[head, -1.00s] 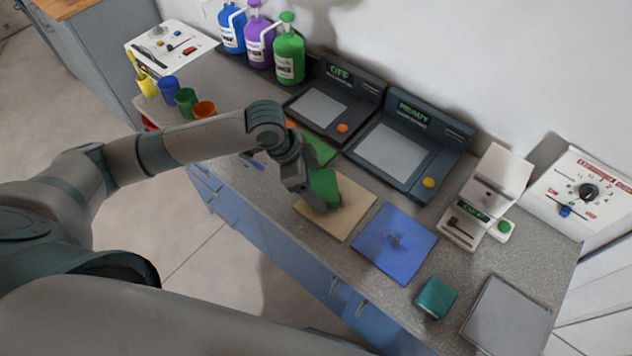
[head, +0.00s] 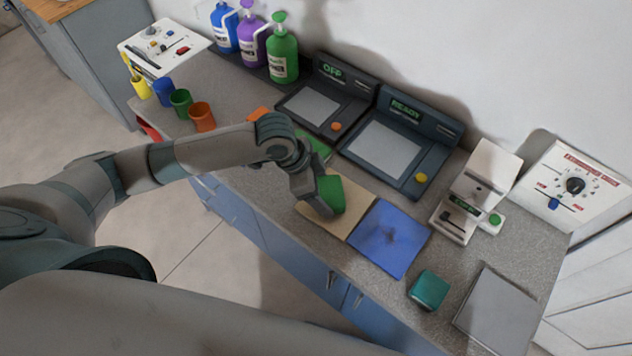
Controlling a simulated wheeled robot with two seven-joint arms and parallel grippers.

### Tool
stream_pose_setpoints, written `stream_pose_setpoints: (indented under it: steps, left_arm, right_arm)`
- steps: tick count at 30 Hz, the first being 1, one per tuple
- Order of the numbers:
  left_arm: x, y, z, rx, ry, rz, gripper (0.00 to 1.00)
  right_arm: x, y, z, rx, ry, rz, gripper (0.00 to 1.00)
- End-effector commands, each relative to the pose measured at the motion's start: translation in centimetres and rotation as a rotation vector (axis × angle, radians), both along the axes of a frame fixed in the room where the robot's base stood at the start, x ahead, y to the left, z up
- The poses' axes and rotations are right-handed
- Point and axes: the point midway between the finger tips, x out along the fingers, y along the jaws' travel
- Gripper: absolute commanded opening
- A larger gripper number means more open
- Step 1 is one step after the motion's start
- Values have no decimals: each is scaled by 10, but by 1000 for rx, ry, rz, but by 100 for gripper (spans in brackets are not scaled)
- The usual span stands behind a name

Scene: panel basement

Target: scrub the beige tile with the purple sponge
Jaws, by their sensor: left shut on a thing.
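The beige tile (head: 358,203) lies flat on the counter, left of the blue tile. My left gripper (head: 322,200) is over the beige tile and shut on a green sponge (head: 333,193). The sponge is at the tile's surface, though whether it touches is hard to tell. The gripper and sponge hide the tile's left and middle part. I see no purple sponge; the held one looks green. A teal sponge (head: 430,290) lies apart at the front right. My right gripper is not in view.
The blue tile (head: 400,225) has a dark smear. A grey tile (head: 495,308) lies at the right end. A green tile (head: 318,146) is partly behind my arm. Two dark panel devices (head: 385,148) stand behind. Cups (head: 202,117) and pump bottles (head: 282,55) stand left.

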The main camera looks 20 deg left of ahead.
Motion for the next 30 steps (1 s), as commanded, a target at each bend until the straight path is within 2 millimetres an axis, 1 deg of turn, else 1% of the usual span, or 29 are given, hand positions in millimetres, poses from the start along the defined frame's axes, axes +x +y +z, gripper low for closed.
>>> stream_pose_setpoints:
  steps: [1, 16, 30]
  left_arm:
    - [-1, -2, 1, 0, 0, 0, 55]
    - [-2, -6, 0, 0, 0, 0, 55]
    - [-13, -36, -2, -1, 4, -2, 55]
  right_arm:
    - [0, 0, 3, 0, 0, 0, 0]
    - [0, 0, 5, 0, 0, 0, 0]
    - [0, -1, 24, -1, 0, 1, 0]
